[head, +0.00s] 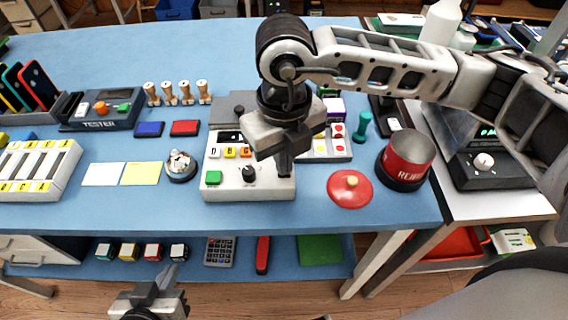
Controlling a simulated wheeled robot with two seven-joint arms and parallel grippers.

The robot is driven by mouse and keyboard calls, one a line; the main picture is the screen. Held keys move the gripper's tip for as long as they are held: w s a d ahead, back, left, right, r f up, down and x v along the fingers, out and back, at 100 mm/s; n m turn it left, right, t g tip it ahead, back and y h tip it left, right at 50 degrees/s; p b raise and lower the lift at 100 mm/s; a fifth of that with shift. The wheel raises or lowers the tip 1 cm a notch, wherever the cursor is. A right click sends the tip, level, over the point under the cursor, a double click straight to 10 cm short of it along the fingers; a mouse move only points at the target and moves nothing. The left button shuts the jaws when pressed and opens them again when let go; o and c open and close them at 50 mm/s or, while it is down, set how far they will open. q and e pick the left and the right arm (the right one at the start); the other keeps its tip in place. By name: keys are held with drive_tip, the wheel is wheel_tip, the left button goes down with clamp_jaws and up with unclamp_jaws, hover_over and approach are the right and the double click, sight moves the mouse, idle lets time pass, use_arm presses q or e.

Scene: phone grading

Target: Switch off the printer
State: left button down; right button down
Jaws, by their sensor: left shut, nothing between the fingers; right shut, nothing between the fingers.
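A pale grey box-shaped device, which looks like the printer (221,190), stands near the front edge of the blue table. My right gripper (284,172) points down over the right part of this device, shut and empty, to the right of the black knob. I cannot tell whether its tips touch the device. The gripper body hides the device's upper right part. My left gripper (168,276) is shut and empty, low in front of the table.
A small bowl (182,167) and note pads (141,173) lie to the left. A tester (100,110) and a lettered rack (35,170) stand farther left. The back left of the table is clear.

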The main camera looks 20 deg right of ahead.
drive_tip(key=shift+f+b, duration=1)
idle(0.3)
wheel_tip(320, 180, up, 7)
drive_tip(key=p, duration=0.4)
idle(0.5)
idle(0.4)
